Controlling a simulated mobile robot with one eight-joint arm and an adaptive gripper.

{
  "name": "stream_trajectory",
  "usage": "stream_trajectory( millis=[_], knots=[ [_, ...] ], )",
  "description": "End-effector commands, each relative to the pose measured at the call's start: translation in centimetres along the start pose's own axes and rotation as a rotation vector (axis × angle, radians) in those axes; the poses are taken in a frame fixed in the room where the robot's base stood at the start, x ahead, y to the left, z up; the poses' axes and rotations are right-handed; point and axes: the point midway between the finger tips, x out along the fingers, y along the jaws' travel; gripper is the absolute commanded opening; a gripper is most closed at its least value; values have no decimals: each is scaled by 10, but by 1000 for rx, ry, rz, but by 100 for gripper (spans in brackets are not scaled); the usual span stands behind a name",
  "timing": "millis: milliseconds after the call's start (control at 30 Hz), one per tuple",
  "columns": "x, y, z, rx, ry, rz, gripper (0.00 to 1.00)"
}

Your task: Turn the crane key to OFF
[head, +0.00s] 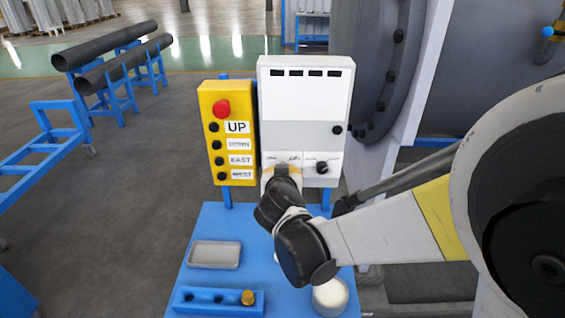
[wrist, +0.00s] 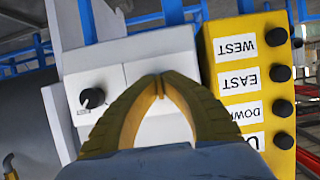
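A white control panel (head: 305,105) stands upright at the middle of the head view, with a black rotary knob (head: 321,167) at its lower right. The knob also shows in the wrist view (wrist: 92,98), left of my fingers. My gripper (head: 283,168) is at the panel's lower left part, in front of the small labels. In the wrist view my two yellow fingers (wrist: 161,86) come together at their tips against the panel face. I cannot make out the crane key; my fingers cover that part of the panel, and anything thin between the tips is hidden.
A yellow pendant box (head: 227,135) with a red button and several black buttons is close beside the panel. A blue table (head: 215,225) below holds a grey tray (head: 214,254), a blue block (head: 205,305) and a round white container (head: 330,296). A large flanged shell (head: 375,70) stands right.

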Motion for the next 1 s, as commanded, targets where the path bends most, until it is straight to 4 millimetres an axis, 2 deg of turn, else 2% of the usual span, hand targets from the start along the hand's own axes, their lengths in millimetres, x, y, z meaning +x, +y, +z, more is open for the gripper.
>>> stream_trajectory(
  millis=[600, 1000],
  knots=[
    [1, 0, 1, -513, 1, 211, 0],
    [0, 1, 0, -691, 0, 286, 0]
  ],
)
